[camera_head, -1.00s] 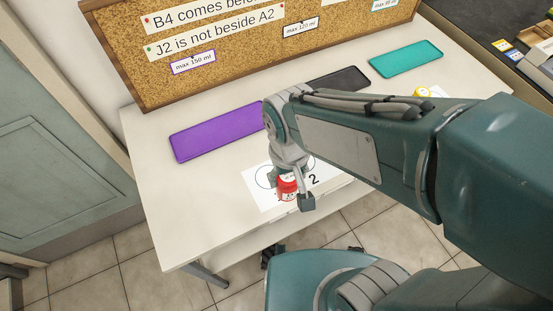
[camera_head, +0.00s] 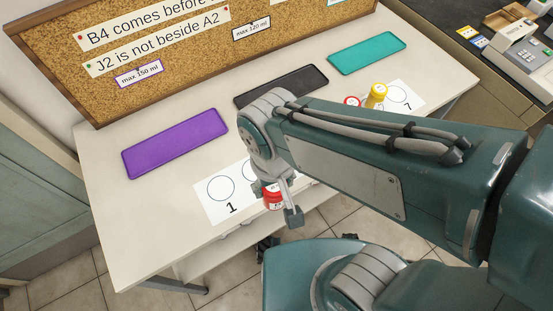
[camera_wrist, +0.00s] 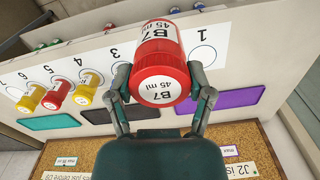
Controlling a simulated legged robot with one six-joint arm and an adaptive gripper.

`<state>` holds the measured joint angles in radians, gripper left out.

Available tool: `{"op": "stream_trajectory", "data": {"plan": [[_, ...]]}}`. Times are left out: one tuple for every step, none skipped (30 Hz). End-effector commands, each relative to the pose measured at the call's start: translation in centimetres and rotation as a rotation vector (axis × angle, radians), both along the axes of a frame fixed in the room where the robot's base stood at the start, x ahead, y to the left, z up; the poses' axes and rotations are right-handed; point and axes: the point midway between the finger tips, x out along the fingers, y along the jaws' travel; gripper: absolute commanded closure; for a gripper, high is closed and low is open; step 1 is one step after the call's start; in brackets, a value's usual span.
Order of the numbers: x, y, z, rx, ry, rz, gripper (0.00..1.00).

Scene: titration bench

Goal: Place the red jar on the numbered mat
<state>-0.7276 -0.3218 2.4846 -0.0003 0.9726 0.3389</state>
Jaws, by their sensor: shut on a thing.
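A red jar labelled B7 45 ml (camera_wrist: 160,72) is clasped between the two fingers of my gripper (camera_wrist: 160,95) in the wrist view. In the head view the red jar (camera_head: 272,198) hangs below my gripper (camera_head: 280,200), near the front edge of the numbered mat (camera_head: 208,211), right of number 1. Its height over the mat is hard to tell. Circle 1 (camera_wrist: 202,56) and circle 3 (camera_wrist: 122,73) are empty; circle 2 is hidden behind the jar. A yellow jar (camera_wrist: 86,92) stands at 4, a red jar (camera_wrist: 58,94) at 5, a yellow jar (camera_wrist: 30,99) at 6.
Purple (camera_head: 175,143), black (camera_head: 282,86) and teal (camera_head: 367,53) trays lie behind the mat, empty where visible. A corkboard (camera_head: 150,60) with notes stands at the back.

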Motion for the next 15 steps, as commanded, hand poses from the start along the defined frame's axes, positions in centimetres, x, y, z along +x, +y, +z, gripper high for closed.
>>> {"op": "stream_trajectory", "data": {"plan": [[-0.1, 0.4, -0.1, -0.003, 0.002, 0.005, 0.81], [-0.1, 0.7, -0.1, -0.005, 0.002, 0.004, 0.81], [0.0, 1.0, -0.2, -0.008, 0.002, 0.004, 0.81], [0.2, 1.3, -0.3, -0.011, 0.003, 0.004, 0.81], [0.4, 1.5, -0.5, -0.014, 0.004, 0.003, 0.81], [0.9, 1.8, -0.7, -0.015, 0.005, 0.002, 0.81], [1.3, 1.9, -1.0, -0.015, 0.006, 0.002, 0.81], [1.8, 2.0, -1.2, -0.016, 0.005, 0.001, 0.81], [2.5, 2.1, -1.5, -0.014, 0.006, 0.0, 0.81], [3.0, 2.1, -1.7, -0.013, 0.005, 0.001, 0.81], [3.5, 2.0, -1.9, -0.011, 0.005, 0.0, 0.81], [4.1, 1.9, -2.1, -0.009, 0.006, 0.001, 0.81], [4.6, 1.8, -2.3, -0.006, 0.005, -0.001, 0.81], [5.1, 1.9, -2.5, -0.004, 0.005, 0.0, 0.81], [5.8, 1.8, -2.7, -0.002, 0.005, -0.001, 0.81]]}}
